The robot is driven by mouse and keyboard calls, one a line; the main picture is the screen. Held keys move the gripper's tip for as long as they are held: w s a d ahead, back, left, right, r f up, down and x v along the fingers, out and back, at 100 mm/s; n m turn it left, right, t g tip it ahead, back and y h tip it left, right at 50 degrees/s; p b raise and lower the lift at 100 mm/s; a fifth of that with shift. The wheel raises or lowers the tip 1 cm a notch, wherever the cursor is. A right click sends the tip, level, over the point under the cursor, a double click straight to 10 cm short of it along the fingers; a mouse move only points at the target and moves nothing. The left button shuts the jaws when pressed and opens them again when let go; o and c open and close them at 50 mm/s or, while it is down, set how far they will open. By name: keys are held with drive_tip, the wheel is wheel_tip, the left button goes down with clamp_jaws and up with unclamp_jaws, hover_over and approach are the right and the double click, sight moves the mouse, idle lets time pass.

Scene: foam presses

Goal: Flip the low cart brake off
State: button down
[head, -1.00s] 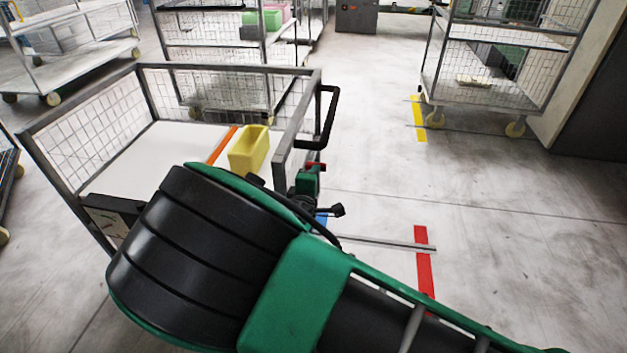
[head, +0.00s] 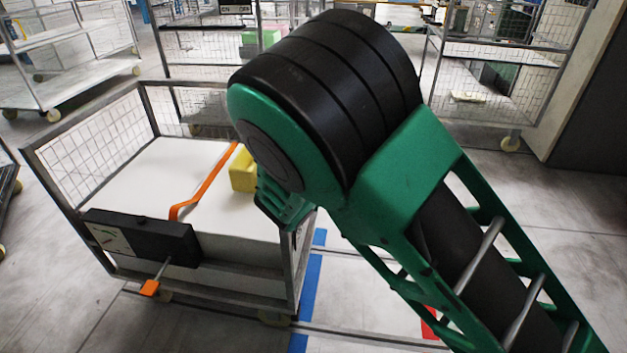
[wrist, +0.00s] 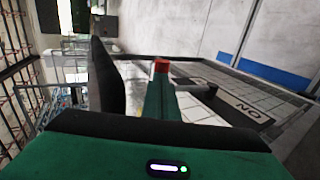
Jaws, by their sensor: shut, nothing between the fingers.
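The low cart (head: 295,270), grey-framed with mesh sides and a white load, stands left of my arm in the head view. A black box (head: 185,242) with a pale dial is on its near side, and a rod with an orange end (head: 149,288) hangs below it. In the wrist view, my gripper (wrist: 160,66) is a green shape with a red tip, shut and empty.
Blue floor tape (head: 311,275) runs beside the cart. Taller mesh carts (head: 490,75) stand behind. The floor at right is clear.

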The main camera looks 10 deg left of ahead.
drive_tip(key=shift+w, duration=0.35)
drive_tip(key=shift+r, duration=0.1)
idle(0.5)
drive_tip(key=v, duration=1)
drive_tip(key=shift+s, duration=0.3)
drive_tip(key=shift+r, duration=0.1)
